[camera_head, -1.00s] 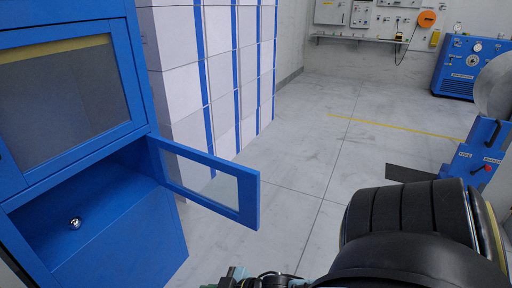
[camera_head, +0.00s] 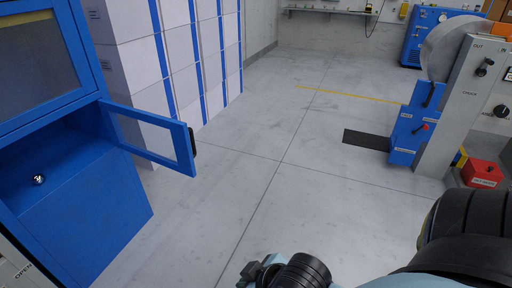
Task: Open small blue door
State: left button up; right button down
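The small blue door (camera_head: 184,148) has a see-through window and stands swung outward from the blue cabinet (camera_head: 88,208), at its right side. A small black piece (camera_head: 193,142), which may be a handle, shows at its free edge. The compartment behind the door is open to view and holds a small shiny metal object (camera_head: 38,180). No gripper fingers show. Parts of my arms, black and pale teal, show at the bottom middle and bottom right, apart from the door in the picture.
White and blue blocks (camera_head: 178,65) stand behind the cabinet. A grey machine with a blue part (camera_head: 408,135) stands at the right, with a red box (camera_head: 482,173) beside it. A blue machine (camera_head: 418,45) is far back. The grey floor (camera_head: 262,195) between is clear.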

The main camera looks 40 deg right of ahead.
aim_at(179, 130)
jog(key=z, duration=0.45)
jog(key=k, duration=0.2)
jog(key=u, duration=1.1)
jog(key=i, duration=0.75)
jog(key=z, duration=0.55)
jog(key=i, duration=0.65)
jog(key=z, duration=0.6)
